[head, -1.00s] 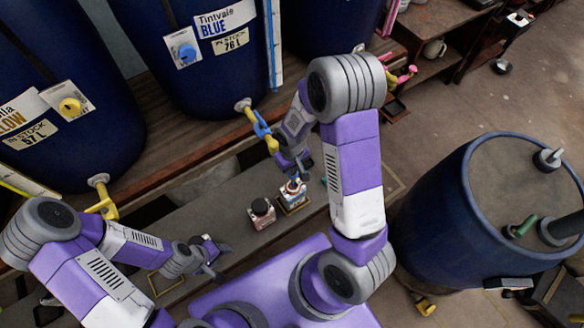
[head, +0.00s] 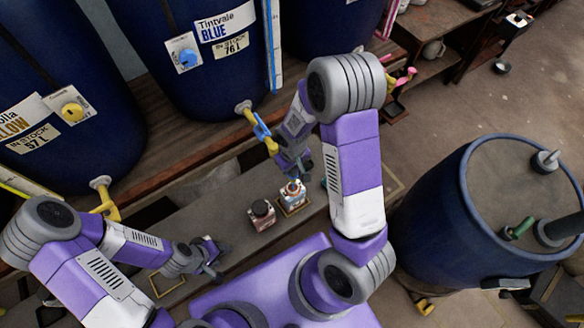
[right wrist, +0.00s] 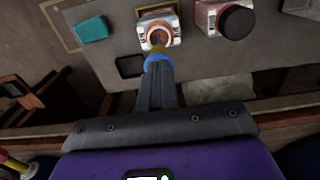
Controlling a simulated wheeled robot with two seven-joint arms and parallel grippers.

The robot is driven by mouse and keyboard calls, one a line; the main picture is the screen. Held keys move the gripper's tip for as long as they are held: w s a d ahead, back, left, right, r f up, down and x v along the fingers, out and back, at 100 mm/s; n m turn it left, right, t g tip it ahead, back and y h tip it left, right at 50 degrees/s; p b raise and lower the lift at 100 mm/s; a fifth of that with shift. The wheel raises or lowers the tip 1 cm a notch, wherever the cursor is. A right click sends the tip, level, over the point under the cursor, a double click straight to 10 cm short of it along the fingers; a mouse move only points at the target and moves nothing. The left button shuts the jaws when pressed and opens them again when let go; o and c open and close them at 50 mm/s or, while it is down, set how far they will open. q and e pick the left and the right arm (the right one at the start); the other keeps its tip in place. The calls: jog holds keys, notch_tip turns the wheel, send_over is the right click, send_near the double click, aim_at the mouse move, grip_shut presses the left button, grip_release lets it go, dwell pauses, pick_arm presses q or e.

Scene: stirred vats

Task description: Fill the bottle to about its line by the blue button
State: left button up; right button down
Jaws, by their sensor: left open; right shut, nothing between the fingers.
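The bottle (head: 292,195), with a pale label and an orange rim, stands upright on the grey ledge below the blue vat's tap (head: 262,132). Its open mouth shows in the right wrist view (right wrist: 158,36), with a spot of blue in it. I cannot make out its fill line or level. The blue button (head: 187,58) is on a white plate on the Tintvale Blue vat (head: 225,85). My right gripper (head: 303,166) is shut and empty, just above and behind the bottle, close to the tap. My left gripper (head: 214,257) is open and empty, left of the bottles.
A dark-capped bottle (head: 262,213) stands just left of the bottle. A yellow vat (head: 60,130) with its own yellow button (head: 72,112) is at the left. A large blue drum (head: 440,215) stands at the right. The ledge (head: 225,215) has free room toward the left.

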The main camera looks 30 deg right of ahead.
pick_arm(q)
notch_tip(320, 180, up, 5)
jog(key=p, duration=0.3)
jog(key=shift+f+p, duration=0.2)
jog(key=shift+p, duration=0.2)
pick_arm(e)
notch_tip(320, 180, up, 13)
jog(key=shift+w, duration=0.15)
jog(key=shift+f, duration=0.1)
pick_arm(q)
notch_tip(320, 180, down, 3)
jog(key=b, duration=0.3)
jog(key=shift+f, duration=0.15)
pick_arm(e)
notch_tip(320, 180, up, 2)
jog(key=shift+d+r, duration=0.1)
pick_arm(q)
notch_tip(320, 180, down, 5)
jog(key=b, duration=0.5)
pick_arm(e)
notch_tip(320, 180, down, 14)
jog(key=shift+f, duration=0.1)
pick_arm(q)
jog(key=shift+r, duration=0.2)
